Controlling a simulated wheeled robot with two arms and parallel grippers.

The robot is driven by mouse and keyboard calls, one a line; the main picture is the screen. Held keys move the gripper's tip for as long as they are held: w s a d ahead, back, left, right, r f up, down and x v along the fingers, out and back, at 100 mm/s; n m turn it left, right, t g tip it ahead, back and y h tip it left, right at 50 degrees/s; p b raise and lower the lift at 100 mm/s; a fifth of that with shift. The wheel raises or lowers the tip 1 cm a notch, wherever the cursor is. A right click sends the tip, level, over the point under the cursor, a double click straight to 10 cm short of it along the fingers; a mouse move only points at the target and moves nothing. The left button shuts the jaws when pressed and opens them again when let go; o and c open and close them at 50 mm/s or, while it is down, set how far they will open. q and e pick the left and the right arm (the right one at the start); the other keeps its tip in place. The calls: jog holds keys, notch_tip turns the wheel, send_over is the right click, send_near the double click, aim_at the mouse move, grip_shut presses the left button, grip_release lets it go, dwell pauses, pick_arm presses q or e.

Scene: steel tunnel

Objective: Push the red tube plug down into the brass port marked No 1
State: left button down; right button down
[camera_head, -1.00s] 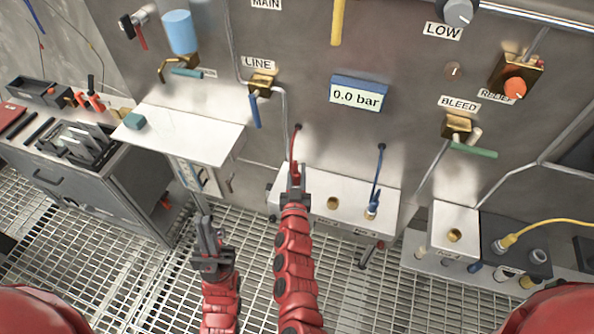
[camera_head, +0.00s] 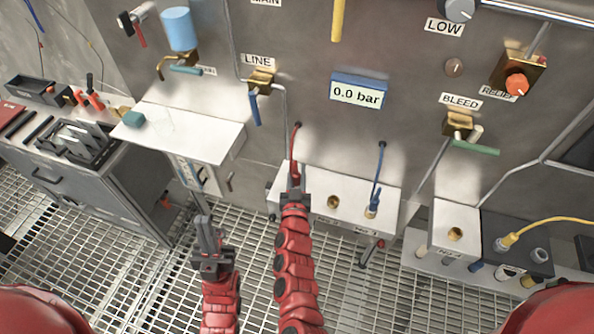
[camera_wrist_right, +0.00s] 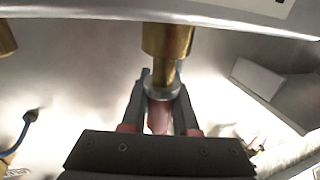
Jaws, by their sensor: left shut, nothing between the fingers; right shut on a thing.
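My right gripper (camera_head: 295,184) is shut on the red tube plug, over the left part of the white block (camera_head: 352,207). The wrist view shows the red plug (camera_wrist_right: 158,116) between the fingers, with a grey collar and a narrow brass nose. The nose lines up with a wider brass port (camera_wrist_right: 167,40) and meets it or enters it; I cannot tell how deep. In the head view this port is hidden by my gripper, and its number cannot be read. A red tube (camera_head: 296,143) runs from the plug to the panel. My left gripper (camera_head: 207,236) is shut and empty, lower left.
An empty brass port (camera_head: 333,202) is right of my right gripper. Beyond it, a blue plug (camera_head: 373,205) with a blue tube stands on the same block. Another block (camera_head: 455,217) is farther right. A white shelf (camera_head: 180,136) stands at left. Grating floor lies below.

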jog(key=shift+f+b, duration=0.8)
jog(key=shift+f, duration=0.4)
jog(key=c, duration=0.6)
grip_release()
jog(key=s+b, duration=0.1)
jog(key=s, duration=1.6)
jog(key=shift+s+a, duration=0.2)
jog(key=shift+a, duration=0.2)
